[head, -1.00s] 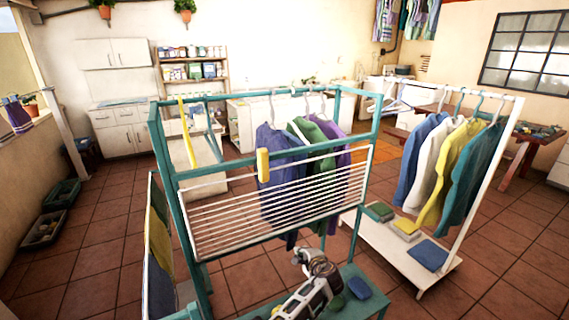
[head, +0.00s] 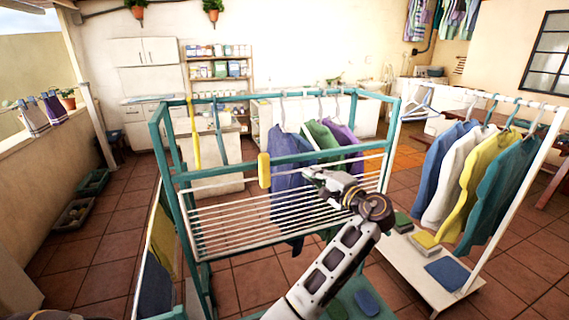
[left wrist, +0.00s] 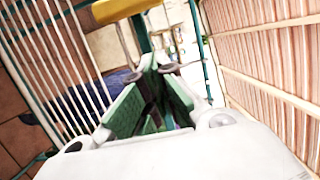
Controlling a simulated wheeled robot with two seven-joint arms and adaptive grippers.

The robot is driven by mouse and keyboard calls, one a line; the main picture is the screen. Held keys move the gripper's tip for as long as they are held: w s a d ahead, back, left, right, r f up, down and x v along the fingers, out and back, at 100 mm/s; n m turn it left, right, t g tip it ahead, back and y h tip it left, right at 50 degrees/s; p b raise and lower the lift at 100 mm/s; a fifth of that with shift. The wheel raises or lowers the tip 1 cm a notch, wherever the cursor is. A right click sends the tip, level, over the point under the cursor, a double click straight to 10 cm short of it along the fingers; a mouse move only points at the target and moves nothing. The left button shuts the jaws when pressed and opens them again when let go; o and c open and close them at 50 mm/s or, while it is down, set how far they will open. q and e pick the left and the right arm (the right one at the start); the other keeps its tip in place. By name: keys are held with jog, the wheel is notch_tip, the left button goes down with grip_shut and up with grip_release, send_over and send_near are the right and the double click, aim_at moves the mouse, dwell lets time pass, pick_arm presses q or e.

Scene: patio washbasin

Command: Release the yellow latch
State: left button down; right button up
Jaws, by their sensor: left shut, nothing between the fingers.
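The yellow latch (head: 264,170) is an upright block on the teal top bar of the drying rack's front, above the white slatted panel (head: 235,222). The panel hangs tilted below that bar. My left gripper (head: 314,177) is to the right of the latch and apart from it, in front of the panel's upper right part. It is shut and empty. In the left wrist view, its green-padded fingers (left wrist: 155,75) are together, and a yellow piece (left wrist: 122,9), likely the latch, is cut off at the top edge. My right gripper is not in view.
The teal rack frame (head: 384,140) surrounds the workspace, with shirts (head: 292,172) hanging behind the panel. A white clothes rail (head: 510,103) with more shirts stands at right. A yellow strip (head: 194,135) hangs at the rack's left.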

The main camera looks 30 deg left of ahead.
aim_at(263, 169)
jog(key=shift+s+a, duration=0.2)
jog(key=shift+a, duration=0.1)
pick_arm(q)
jog(key=shift+a, duration=0.15)
jog(key=shift+w+a+p, duration=0.2)
jog(key=shift+a+p, duration=0.35)
jog(key=shift+a, duration=1.35)
jog(key=shift+w+a+p, duration=0.25)
jog(key=shift+a+p, duration=0.3)
jog(key=shift+a, duration=1.3)
jog(key=shift+w+a+p, duration=0.2)
jog(key=shift+a+p, duration=0.35)
jog(key=shift+a, duration=1.35)
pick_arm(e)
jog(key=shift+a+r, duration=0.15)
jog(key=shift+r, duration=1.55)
pick_arm(q)
jog(key=shift+a, duration=0.15)
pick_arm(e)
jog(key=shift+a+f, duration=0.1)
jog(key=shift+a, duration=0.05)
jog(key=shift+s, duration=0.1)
